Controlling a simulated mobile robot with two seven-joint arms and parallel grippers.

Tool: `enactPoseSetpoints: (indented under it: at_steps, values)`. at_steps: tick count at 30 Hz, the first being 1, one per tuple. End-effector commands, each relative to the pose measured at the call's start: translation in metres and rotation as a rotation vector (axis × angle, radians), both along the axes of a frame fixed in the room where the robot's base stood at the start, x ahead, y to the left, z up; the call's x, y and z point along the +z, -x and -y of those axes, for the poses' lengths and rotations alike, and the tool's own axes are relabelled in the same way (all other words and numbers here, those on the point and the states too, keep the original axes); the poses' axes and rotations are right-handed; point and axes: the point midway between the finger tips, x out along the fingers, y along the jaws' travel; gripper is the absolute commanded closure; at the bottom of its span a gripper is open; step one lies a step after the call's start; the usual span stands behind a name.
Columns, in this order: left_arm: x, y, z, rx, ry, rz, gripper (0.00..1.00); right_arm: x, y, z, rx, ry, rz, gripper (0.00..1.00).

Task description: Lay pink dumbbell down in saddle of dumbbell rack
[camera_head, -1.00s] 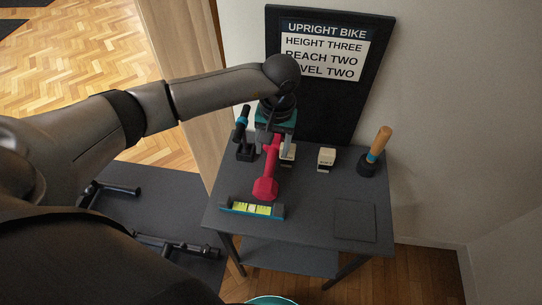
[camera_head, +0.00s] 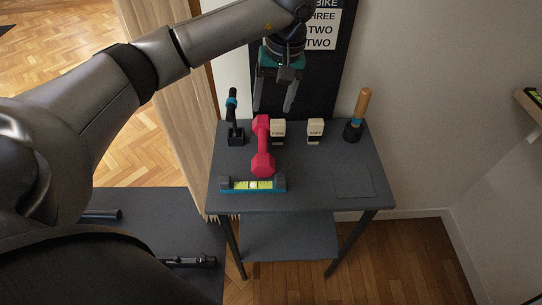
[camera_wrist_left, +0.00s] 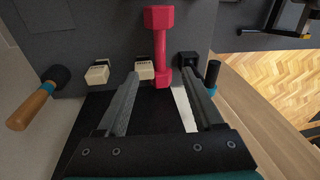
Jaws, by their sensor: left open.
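The pink dumbbell (camera_head: 262,150) lies lengthwise on the small dark table, with its near head just behind a low blue-based holder with dark ends and a yellow-green front (camera_head: 253,185). This holder may be the dumbbell rack; I cannot tell whether the dumbbell rests in its saddle or only beside it. My left gripper (camera_head: 272,106) is open and empty, above and behind the dumbbell, apart from it. In the left wrist view, the dumbbell (camera_wrist_left: 160,45) shows beyond the open fingers (camera_wrist_left: 160,76). My right gripper is not in view.
Two cream-topped blocks (camera_head: 278,131) (camera_head: 315,130) stand right of the dumbbell. A black stand with an upright handle (camera_head: 234,134) is at left, and a wooden-handled tool (camera_head: 360,115) at back right. A sign board (camera_head: 322,30) stands behind.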

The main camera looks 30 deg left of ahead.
Motion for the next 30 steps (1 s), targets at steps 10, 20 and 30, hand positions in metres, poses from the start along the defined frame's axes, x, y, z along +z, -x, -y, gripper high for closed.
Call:
enactPoseSetpoints:
  at_steps: [10, 20, 30]
  values:
    - [-0.071, 0.001, -0.012, 0.000, 0.000, -0.006, 0.31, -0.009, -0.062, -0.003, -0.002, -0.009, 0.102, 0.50]
    - [-0.099, 0.000, -0.017, -0.001, 0.001, -0.003, 0.31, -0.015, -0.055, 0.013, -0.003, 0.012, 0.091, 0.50]
    - [-0.143, -0.004, -0.027, -0.001, 0.001, -0.003, 0.31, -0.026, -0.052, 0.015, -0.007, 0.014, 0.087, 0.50]
